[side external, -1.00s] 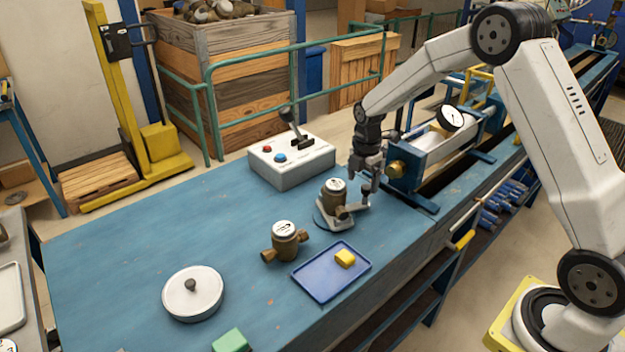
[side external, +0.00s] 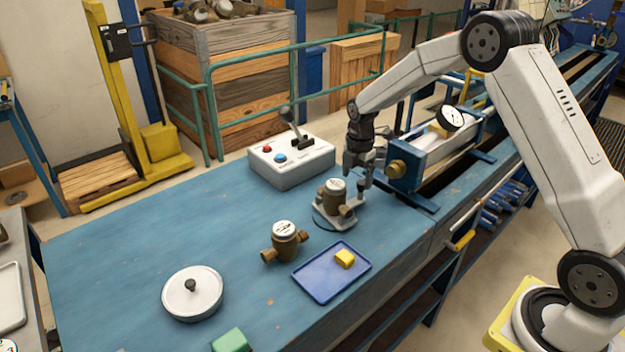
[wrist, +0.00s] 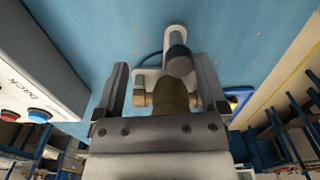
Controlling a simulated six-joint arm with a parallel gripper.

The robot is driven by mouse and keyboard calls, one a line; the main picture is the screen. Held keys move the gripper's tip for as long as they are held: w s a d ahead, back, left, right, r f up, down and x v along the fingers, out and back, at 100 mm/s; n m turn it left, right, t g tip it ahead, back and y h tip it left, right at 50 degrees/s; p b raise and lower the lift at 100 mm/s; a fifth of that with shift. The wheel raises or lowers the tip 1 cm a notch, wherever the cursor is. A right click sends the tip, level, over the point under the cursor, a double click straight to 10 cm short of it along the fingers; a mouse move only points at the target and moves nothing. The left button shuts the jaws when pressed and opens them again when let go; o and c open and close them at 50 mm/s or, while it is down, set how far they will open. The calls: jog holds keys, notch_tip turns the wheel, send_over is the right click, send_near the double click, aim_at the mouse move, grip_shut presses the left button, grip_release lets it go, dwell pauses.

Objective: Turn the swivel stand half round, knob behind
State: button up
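The swivel stand (side external: 322,224) is a grey plate on a round base on the blue bench, carrying a brass meter (side external: 336,204) with a white dial. In the wrist view a grey upright cylinder, seemingly the knob (wrist: 180,62), stands on a pale part of the stand, just beyond my fingertips. The brass body (wrist: 170,97) shows partly between the fingers. My gripper (side external: 358,172) is above and to the right of the meter in the side view. Its two fingers are apart, also in the wrist view (wrist: 161,85), with nothing clamped. The knob is hard to make out in the side view.
A control box (side external: 291,162) with buttons and a lever stands behind the stand. The test bench (side external: 430,160) is close on the right.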

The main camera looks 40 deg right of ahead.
jog(key=shift+w+a, duration=0.1)
jog(key=shift+w, duration=0.35)
jog(key=shift+w, duration=0.4)
jog(key=shift+w+a, duration=0.15)
jog(key=shift+w, duration=0.1)
jog(key=shift+w+a, duration=0.15)
jog(key=shift+w, duration=0.25)
jog(key=shift+o, duration=0.3)
jog(key=shift+o, duration=0.3)
dwell(0.3)
